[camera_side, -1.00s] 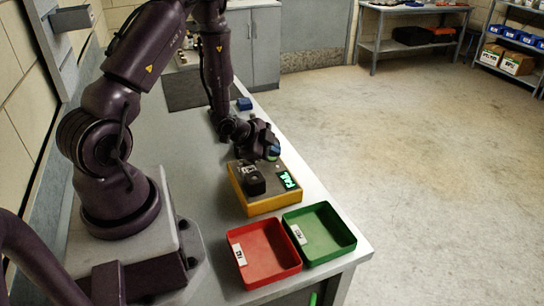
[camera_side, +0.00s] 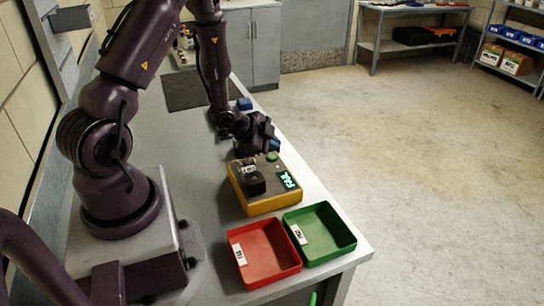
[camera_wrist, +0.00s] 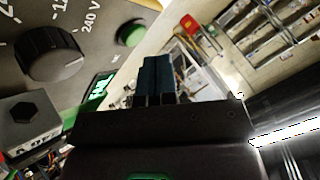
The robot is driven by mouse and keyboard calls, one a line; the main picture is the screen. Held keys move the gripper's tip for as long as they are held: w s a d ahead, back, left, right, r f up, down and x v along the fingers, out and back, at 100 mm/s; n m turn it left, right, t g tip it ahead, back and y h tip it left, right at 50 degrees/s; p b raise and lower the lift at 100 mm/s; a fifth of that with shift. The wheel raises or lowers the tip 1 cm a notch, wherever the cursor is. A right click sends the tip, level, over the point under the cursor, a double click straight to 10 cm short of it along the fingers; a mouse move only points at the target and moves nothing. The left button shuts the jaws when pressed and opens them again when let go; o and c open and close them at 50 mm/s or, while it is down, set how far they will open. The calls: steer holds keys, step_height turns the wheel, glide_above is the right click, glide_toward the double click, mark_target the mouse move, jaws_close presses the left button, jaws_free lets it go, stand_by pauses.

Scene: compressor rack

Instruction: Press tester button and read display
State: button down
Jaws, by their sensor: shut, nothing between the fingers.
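The tester (camera_side: 262,202) is a yellow box with a grey top on the bench in the side view. Its green button (camera_side: 272,157) is at the far right corner of the top and also shows in the wrist view (camera_wrist: 131,33). Its lit green display (camera_side: 288,180) appears to read FAIL; in the wrist view the display (camera_wrist: 101,88) is partly hidden.
A red tray (camera_side: 270,279) and a green tray (camera_side: 330,252) stand at the bench's near end, in front of the tester. A dial knob (camera_wrist: 48,52) shows in the wrist view.

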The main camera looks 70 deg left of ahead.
mark_target(272, 158)
steer(key=shift+r, duration=2.35)
